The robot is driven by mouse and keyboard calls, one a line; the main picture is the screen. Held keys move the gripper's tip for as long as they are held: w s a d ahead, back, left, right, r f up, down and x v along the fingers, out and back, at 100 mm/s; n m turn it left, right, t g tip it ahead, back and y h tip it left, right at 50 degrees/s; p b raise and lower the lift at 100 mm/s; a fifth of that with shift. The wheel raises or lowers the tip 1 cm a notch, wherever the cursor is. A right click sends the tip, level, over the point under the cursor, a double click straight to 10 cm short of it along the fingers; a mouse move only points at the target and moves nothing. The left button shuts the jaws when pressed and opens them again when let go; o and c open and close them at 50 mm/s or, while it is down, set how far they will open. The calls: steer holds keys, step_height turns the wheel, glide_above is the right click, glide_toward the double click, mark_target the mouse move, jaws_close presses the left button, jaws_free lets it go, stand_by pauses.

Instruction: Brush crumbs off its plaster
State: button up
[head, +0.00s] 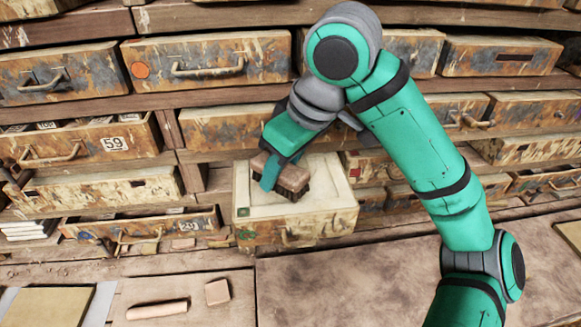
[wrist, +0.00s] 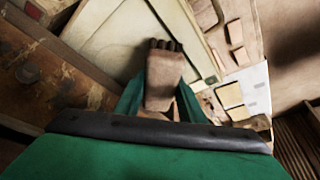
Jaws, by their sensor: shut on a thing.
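A pale box-like drawer (head: 265,234) stands pulled out from the shelving in the middle of the head view, its top filled with flat cream plaster (head: 326,186). The plaster also shows in the wrist view (wrist: 112,42). My gripper (head: 271,172) is shut on a brown block brush (head: 294,178) with dark bristles and holds it over the plaster. I cannot tell whether the bristles touch the surface. In the wrist view the brush (wrist: 164,82) sits between my green fingers, bristles at its far end. No crumbs can be made out on the plaster; the brush and gripper hide part of it.
Worn drawers with metal handles (head: 208,68) fill the shelving behind and on both sides. On the bench in front lie a small clay block (head: 217,292), a clay roll (head: 157,309) and a yellowish board (head: 48,306). The bench at front right (head: 350,285) is clear.

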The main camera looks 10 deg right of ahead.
mark_target(252, 184)
steer(key=shift+a+f, duration=0.15)
steer(key=shift+a, duration=0.9)
steer(key=shift+a+f, duration=0.15)
steer(key=shift+a, duration=0.9)
steer(key=shift+r, duration=0.1)
steer(key=shift+r, duration=0.25)
step_height(252, 184, up, 3)
steer(key=shift+w+r, duration=0.1)
steer(key=shift+r, duration=0.05)
jaws_close()
steer(key=shift+r, duration=1.2)
steer(key=shift+r, duration=0.1)
steer(key=shift+r, duration=1.4)
